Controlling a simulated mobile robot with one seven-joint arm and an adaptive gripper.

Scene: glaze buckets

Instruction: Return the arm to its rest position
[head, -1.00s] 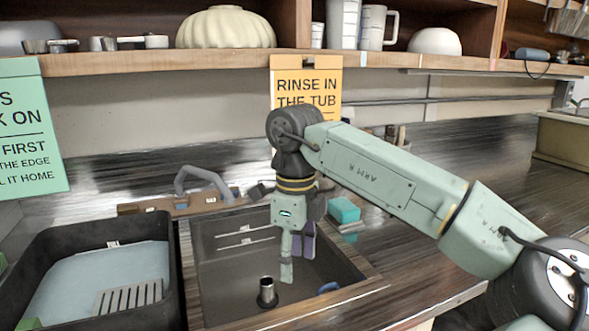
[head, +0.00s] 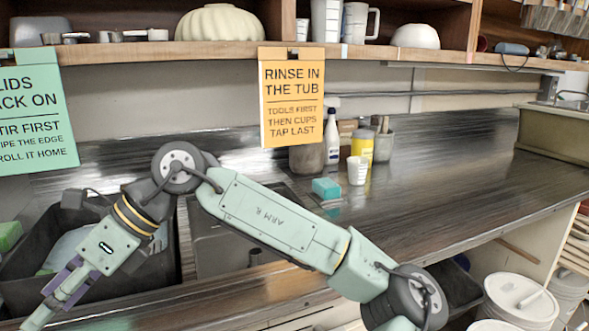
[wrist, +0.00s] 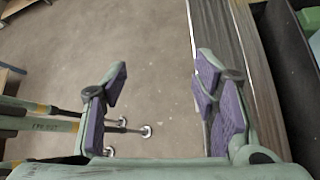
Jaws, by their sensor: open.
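My arm reaches in from the lower right of the head view and bends down at the lower left. My gripper (head: 58,296) hangs in front of the counter's left part, tilted down and left. In the wrist view my gripper (wrist: 161,72) has its two purple-padded fingers spread wide, with nothing between them. Bare floor (wrist: 165,30) shows below and between the fingers. The counter's front edge (wrist: 228,60) runs close beside the right finger. In the head view my arm hides part of the sink (head: 213,250) and of the black tub (head: 25,262).
A yellow sign (head: 291,97) and a green sign (head: 35,115) hang from the shelf (head: 200,50). A spray bottle (head: 331,137), a white cup (head: 357,170) and a blue sponge (head: 326,188) stand behind my arm. White buckets (head: 521,297) are at the lower right. The right countertop (head: 450,170) is clear.

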